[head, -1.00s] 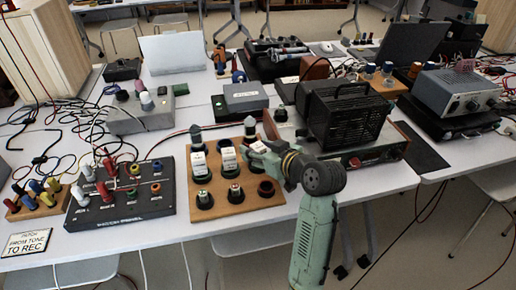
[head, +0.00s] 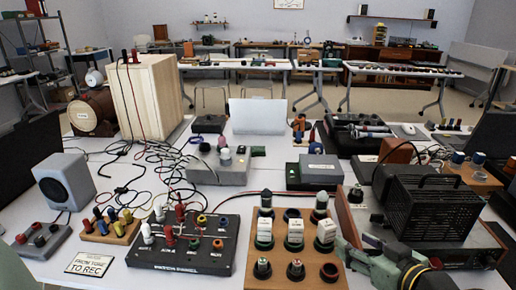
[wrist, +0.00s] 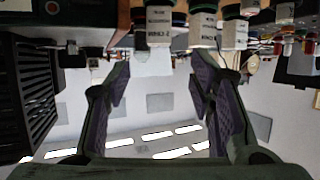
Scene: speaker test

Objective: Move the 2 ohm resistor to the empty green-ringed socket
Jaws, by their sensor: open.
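A wooden board (head: 279,283) carries rows of round sockets. Three white labelled blocks, the left (head: 264,228), middle (head: 294,231) and right (head: 326,231), stand in its middle row with green at their bases. Their values are too small to read in the head view. A back-row socket (head: 291,214) looks empty; its ring colour is unclear. My gripper (head: 348,246) is at the board's right side, beside the right block. In the wrist view my gripper (wrist: 160,78) is open and empty, with a white labelled block (wrist: 158,27) beyond the fingers.
A black caged unit (head: 432,215) stands close right of my gripper. A black patch panel (head: 183,262) with coloured plugs lies left of the board. Loose cables (head: 128,178) spread at left.

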